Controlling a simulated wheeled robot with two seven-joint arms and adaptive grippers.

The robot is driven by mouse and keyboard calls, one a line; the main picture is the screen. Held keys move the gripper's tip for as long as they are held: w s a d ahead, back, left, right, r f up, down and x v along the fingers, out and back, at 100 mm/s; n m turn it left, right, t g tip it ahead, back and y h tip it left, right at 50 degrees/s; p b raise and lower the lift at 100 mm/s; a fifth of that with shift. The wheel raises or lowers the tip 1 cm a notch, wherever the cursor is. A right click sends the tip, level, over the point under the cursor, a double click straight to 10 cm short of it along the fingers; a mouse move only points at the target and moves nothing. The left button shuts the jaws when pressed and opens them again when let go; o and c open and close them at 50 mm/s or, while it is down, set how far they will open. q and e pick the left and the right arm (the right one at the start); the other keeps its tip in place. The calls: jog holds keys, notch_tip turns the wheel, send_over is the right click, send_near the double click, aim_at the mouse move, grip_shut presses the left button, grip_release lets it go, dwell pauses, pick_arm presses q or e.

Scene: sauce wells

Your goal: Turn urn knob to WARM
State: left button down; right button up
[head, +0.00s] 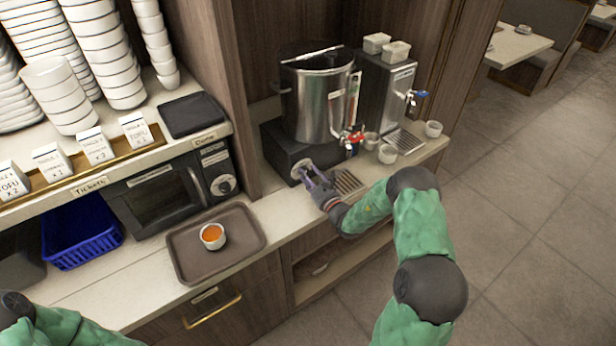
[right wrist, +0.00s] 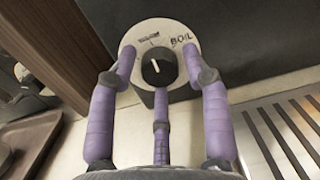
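The steel urn (head: 318,95) stands on a black base (head: 280,150) on the right counter. Its round knob plate (head: 300,169) is on the base's front face. In the right wrist view the black knob (right wrist: 158,67) sits at the centre of a pale plate with "BOIL" at upper right and a small unreadable label at upper left. The knob's white mark slants toward the upper left. My right gripper (right wrist: 159,62) is open, its purple fingers on either side of the knob, apart from it; it also shows in the head view (head: 314,180). My left gripper is out of view.
A drip grate (head: 347,182) lies right of the gripper. The urn's red-handled tap (head: 354,138) is above it. A second dispenser (head: 385,90) and small cups stand to the right. A tray (head: 190,262) with a sauce cup (head: 213,237) and a microwave (head: 165,190) are left.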

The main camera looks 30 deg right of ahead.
jog(key=shift+s+f, duration=0.1)
jog(key=shift+s, duration=0.2)
jog(key=s, duration=1.1)
jog(key=shift+s+d+f, duration=0.15)
jog(key=shift+s+f, duration=0.05)
jog(key=shift+f, duration=0.2)
